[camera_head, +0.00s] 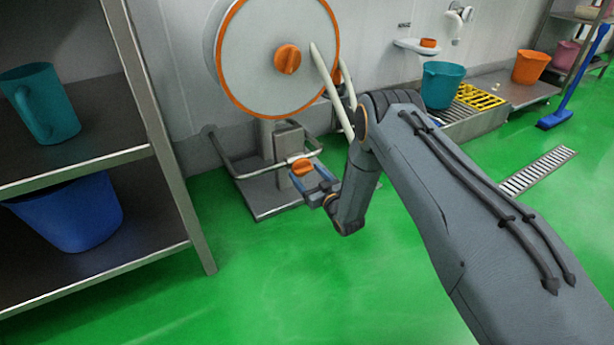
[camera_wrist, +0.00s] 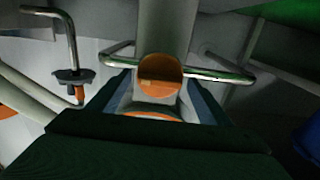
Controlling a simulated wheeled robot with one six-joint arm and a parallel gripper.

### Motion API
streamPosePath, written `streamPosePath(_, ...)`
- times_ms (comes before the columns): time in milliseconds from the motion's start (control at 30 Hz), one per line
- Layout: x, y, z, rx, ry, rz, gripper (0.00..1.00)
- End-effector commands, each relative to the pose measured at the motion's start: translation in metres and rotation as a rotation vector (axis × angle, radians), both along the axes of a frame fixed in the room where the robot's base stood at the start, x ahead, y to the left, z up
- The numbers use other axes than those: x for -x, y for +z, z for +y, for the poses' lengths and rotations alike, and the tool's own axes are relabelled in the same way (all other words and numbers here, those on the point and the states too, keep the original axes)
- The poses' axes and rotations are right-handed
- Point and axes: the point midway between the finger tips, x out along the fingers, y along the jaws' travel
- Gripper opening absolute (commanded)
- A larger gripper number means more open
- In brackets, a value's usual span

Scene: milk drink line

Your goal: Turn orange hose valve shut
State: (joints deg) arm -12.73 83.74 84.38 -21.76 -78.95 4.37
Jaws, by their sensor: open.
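The orange valve handle (camera_head: 301,167) sits low in front of the hose reel's stand, on a pale fitting. My gripper (camera_head: 315,186) is at the valve, its jaws open and pointing toward it. In the wrist view, a round orange part (camera_wrist: 160,72) shows ahead, between the two blue-grey fingers of my gripper (camera_wrist: 156,98). A second orange curved edge lies below it, partly hidden by my gripper's body. There is a gap on each side of the orange part. I cannot tell whether either finger touches it.
The hose reel (camera_head: 254,70) with orange rim stands above, and white hose (camera_head: 331,90) hangs beside my arm. A bent metal rail (camera_head: 222,152) surrounds the stand. A metal shelf (camera_head: 88,165) with jug and bucket is at left. Green floor in front is clear.

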Motion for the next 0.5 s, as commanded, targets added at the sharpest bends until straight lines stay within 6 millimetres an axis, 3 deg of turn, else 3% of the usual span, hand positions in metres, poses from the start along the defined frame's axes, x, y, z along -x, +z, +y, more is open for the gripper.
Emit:
streamPosePath(100, 0.0002, 0.0003, -0.0001, 0.000, 0.000, 0.000, 0.72)
streamPosePath(300, 0.0003, 0.0001, -0.0002, 0.000, 0.000, 0.000, 0.38)
streamPosePath(500, 0.0006, -0.0001, -0.0003, -0.007, 0.000, 0.004, 0.36)
